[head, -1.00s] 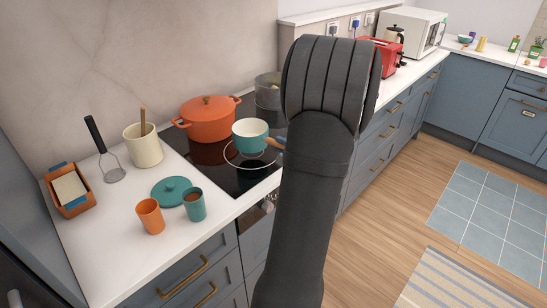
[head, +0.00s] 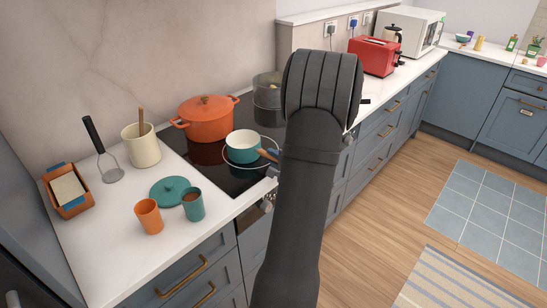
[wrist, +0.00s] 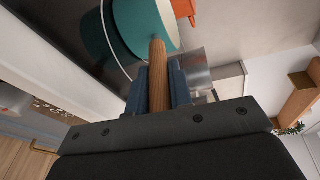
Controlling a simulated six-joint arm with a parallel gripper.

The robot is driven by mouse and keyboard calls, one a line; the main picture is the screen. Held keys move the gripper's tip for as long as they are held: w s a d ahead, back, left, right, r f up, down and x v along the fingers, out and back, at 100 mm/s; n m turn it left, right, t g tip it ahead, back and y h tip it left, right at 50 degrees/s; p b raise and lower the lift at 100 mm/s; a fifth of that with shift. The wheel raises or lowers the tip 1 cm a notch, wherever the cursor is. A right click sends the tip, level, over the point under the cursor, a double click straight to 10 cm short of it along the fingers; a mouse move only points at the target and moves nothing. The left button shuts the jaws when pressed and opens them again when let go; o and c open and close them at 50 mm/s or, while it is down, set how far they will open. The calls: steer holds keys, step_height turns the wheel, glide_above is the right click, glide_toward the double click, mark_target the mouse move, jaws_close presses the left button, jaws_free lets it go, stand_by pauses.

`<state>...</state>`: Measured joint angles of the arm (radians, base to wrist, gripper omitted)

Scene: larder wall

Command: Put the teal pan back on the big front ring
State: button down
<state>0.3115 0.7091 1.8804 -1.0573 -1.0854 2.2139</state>
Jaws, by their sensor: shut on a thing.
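The teal pan (head: 243,149), pale inside with a wooden handle, is upright over the front part of the black hob (head: 205,161). The white outline of the big front ring shows around its lower side; in the wrist view an arc of the ring (wrist: 107,35) curves beside the pan (wrist: 146,22). I cannot tell whether the pan's base touches the glass. My gripper (wrist: 158,90) is shut on the wooden handle (wrist: 158,68), a finger on each side. In the head view my arm hides most of the gripper and the hob's right end.
An orange lidded pot (head: 207,119) stands behind the pan, and a grey pot (head: 268,98) stands at the back right. A teal lid (head: 172,190), an orange cup (head: 148,215) and a teal cup (head: 193,204) are on the counter to the left. A red toaster (head: 374,56) stands farther right.

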steer(key=c, duration=1.3)
jaws_free()
steer(key=shift+s+r, duration=0.1)
steer(key=shift+r, duration=0.05)
steer(key=v, duration=1.1)
steer(key=shift+s+d, duration=0.2)
steer(key=shift+s, duration=0.2)
steer(key=x, duration=1.2)
steer(key=shift+w+r, duration=0.1)
steer(key=shift+d, duration=0.1)
steer(key=v, duration=0.9)
